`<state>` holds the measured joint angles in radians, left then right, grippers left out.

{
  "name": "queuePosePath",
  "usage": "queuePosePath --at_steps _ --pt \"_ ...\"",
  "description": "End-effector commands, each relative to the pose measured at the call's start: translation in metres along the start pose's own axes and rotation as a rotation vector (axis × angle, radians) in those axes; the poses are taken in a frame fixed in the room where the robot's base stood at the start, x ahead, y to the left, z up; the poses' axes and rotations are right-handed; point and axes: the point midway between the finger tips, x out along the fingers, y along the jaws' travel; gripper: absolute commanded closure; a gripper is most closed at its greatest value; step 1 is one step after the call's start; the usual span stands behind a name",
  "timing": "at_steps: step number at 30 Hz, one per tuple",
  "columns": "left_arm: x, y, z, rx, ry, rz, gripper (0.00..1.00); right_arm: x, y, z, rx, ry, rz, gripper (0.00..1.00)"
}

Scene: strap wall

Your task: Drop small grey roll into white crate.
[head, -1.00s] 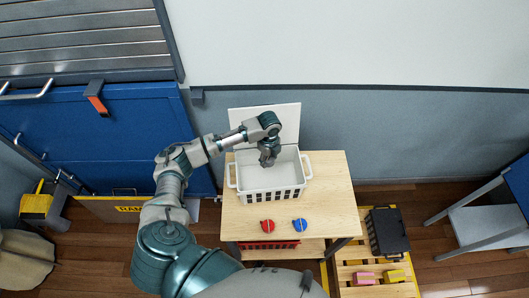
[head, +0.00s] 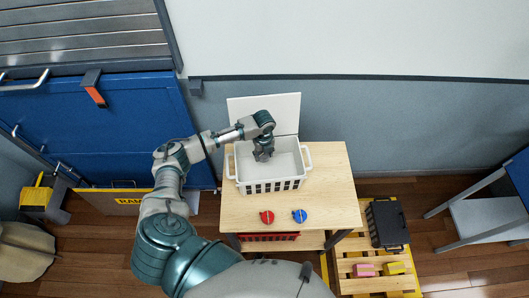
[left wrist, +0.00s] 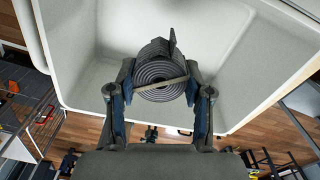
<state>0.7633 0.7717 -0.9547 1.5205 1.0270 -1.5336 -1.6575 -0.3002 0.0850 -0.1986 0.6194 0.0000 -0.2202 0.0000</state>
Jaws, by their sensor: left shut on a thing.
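The white crate (head: 285,185) stands on the wooden table with a white panel upright behind it. My left gripper (head: 262,155) points down over the inside of the crate. In the left wrist view my left gripper (left wrist: 160,95) is shut on the small grey roll (left wrist: 158,72), a coiled strap with a loose end sticking up, held between the two fingers. The crate's pale inside (left wrist: 230,50) shows behind the roll. In the head view the roll is hidden or too small to tell. My right gripper is not in view.
On the table (head: 335,195) in front of the crate lie a red roll (head: 267,217) and a blue roll (head: 299,216). A red crate (head: 268,237) sits on the shelf below. A black case (head: 386,224), a pink block (head: 364,270) and a yellow block (head: 394,268) rest on a pallet at right.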

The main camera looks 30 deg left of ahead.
Motion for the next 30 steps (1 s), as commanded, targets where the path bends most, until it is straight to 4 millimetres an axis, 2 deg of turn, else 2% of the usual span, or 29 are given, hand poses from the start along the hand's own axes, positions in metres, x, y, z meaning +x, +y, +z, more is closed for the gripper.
queuePosePath --at_steps 1,8,9,12,23,26,30 --pt "0.004 0.0 0.0 0.0 -0.001 -0.001 0.79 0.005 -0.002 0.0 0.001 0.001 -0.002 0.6" --pt "0.001 -0.001 -0.002 0.0 -0.002 0.0 0.79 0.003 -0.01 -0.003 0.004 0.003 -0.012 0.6" --pt "0.001 -0.001 -0.001 0.0 -0.002 0.0 0.47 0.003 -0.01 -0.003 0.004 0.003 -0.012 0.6" --pt "0.001 -0.001 -0.001 0.0 -0.001 -0.001 0.22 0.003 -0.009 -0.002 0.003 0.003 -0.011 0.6" --pt "0.0 0.0 0.0 0.0 -0.001 -0.001 0.21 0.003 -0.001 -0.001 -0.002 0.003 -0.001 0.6" --pt "-0.01 -0.001 0.001 0.0 -0.002 -0.004 0.21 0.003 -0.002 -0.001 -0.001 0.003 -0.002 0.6" --pt "-0.038 -0.001 0.001 0.001 -0.003 -0.004 0.21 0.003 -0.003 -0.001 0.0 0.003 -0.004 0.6"
